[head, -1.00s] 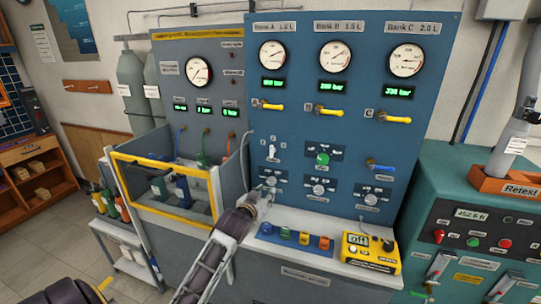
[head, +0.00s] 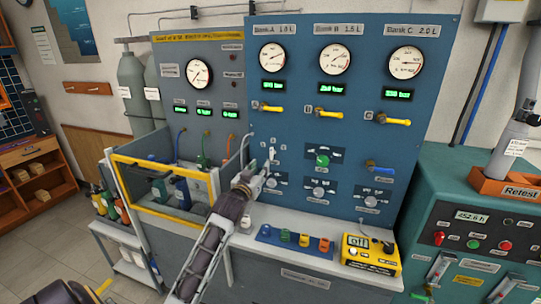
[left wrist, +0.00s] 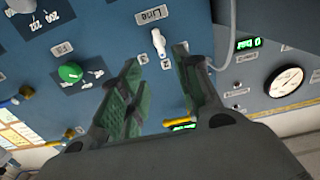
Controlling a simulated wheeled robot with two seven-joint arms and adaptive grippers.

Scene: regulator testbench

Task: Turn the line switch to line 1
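The line switch is a white lever on the blue panel. In the left wrist view the lever (left wrist: 158,42) stands just below the "Line" label, with small position labels under it. In the head view the switch (head: 271,155) is at the panel's lower left. My left gripper (head: 266,172) is just below it there, partly covering its lower area. In the left wrist view my left gripper (left wrist: 157,60) is open and empty, its two green-padded fingers apart. The lever shows above and between the fingertips, with no clear contact. My right gripper is not in view.
A green knob (head: 322,160) sits right of the switch, with a grey selector knob (head: 319,191) below it. A yellow-framed enclosure (head: 163,211) stands left of my forearm. The ledge below holds a blue block with coloured knobs (head: 303,241) and a yellow device (head: 371,257).

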